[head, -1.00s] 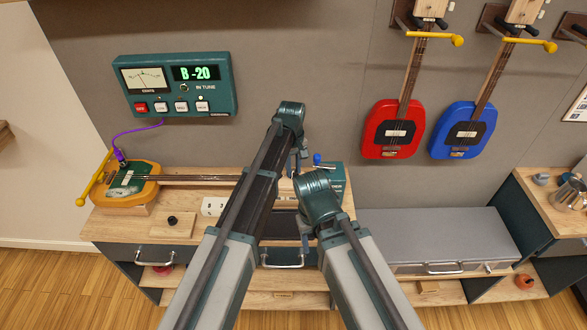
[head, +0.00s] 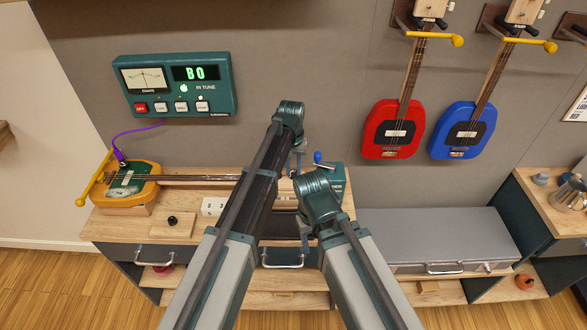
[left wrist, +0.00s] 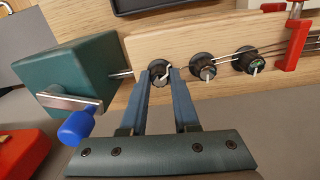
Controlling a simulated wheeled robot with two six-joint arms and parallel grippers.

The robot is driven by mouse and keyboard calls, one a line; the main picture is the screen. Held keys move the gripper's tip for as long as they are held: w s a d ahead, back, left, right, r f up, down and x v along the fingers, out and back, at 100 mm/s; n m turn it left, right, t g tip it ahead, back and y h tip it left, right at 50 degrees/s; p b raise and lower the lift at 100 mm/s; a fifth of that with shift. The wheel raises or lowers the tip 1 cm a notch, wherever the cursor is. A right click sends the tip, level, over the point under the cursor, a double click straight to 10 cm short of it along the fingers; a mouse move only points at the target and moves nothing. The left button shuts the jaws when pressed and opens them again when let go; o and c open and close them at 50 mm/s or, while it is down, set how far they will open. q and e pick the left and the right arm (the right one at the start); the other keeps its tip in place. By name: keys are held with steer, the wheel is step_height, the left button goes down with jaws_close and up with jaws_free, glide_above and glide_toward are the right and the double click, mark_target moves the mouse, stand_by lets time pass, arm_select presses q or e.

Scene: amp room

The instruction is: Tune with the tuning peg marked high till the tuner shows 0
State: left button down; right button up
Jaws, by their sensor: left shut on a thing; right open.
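The tuner (head: 180,86) on the wall reads B 0, and the light beside IN TUNE is lit. The yellow guitar (head: 128,204) lies on the bench, its neck running right behind my left arm. In the left wrist view, my left gripper (left wrist: 160,76) is shut on a dark round tuning peg (left wrist: 158,97) on the wooden headstock (left wrist: 215,40). I cannot read any peg marking. My right gripper (head: 305,241) is open, low in front of the bench, mostly hidden.
A teal box (left wrist: 75,70) with a blue-handled crank (left wrist: 76,127) stands beside the headstock. A red clamp (left wrist: 294,40) is at the neck. Red (head: 393,130) and blue (head: 466,130) guitars hang on the wall. A purple cable (head: 135,133) joins tuner and guitar.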

mark_target(292, 171)
stand_by(0.4)
arm_select(q)
steer(key=c, duration=0.7)
jaws_free()
steer(key=shift+o, duration=0.2)
step_height(292, 171, up, 14)
steer(key=p, duration=1.3)
steer(key=shift+a+p, duration=0.2)
steer(key=shift+p, duration=0.2)
steer(key=shift+f, duration=0.15)
